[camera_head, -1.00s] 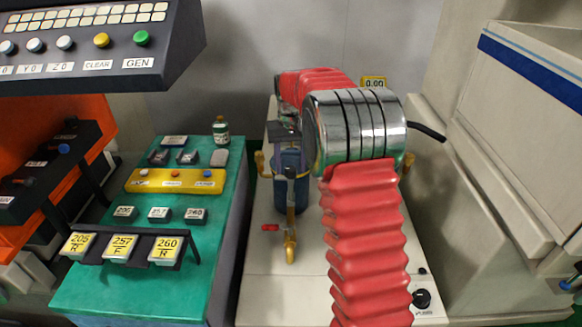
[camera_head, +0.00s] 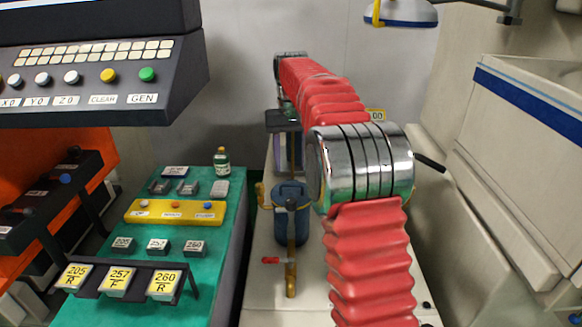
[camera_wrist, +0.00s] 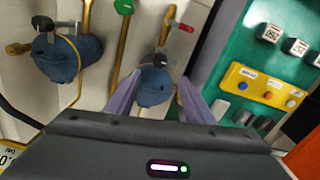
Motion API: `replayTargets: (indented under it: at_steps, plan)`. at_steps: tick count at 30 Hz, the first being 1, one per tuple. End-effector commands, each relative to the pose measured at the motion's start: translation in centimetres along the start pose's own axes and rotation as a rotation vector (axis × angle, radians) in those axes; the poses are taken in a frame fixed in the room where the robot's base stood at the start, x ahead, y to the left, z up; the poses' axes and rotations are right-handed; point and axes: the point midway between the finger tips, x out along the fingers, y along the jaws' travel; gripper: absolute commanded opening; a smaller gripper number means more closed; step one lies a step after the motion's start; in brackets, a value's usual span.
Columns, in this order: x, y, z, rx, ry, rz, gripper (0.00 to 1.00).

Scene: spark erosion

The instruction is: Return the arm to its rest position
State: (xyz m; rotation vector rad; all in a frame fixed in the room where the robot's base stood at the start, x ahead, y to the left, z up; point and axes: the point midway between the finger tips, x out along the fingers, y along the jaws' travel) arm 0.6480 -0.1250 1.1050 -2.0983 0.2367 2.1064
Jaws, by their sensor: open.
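My arm is a red ribbed sleeve (camera_head: 368,262) with a chrome joint (camera_head: 362,165). It rises from the lower edge of the head view, and its forearm (camera_head: 325,92) reaches away toward the grey wall. My gripper (camera_wrist: 160,78) shows in the wrist view as two purple fingers spread apart with nothing held. A blue canister (camera_wrist: 154,88) is seen between and beyond the fingers; I cannot tell the distance. A blue canister with a brass pipe (camera_head: 291,225) stands below the forearm in the head view. My gripper is hard to make out there.
A green bench (camera_head: 90,312) with yellow labelled tags and a yellow button bar (camera_head: 175,212) is at left. A dark control panel (camera_head: 190,98) overhangs it. A pale machine casing (camera_head: 530,160) stands at right. A lamp (camera_head: 404,14) hangs at the top.

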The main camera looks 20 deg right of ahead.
Motion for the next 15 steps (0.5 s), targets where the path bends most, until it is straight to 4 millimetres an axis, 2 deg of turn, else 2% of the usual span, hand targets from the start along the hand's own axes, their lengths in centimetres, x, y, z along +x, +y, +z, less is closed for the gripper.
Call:
replayTargets:
  at_steps: [15]
  plan:
    - [0.04, -0.01, -0.47, -0.002, 0.019, 0.000, 0.48]
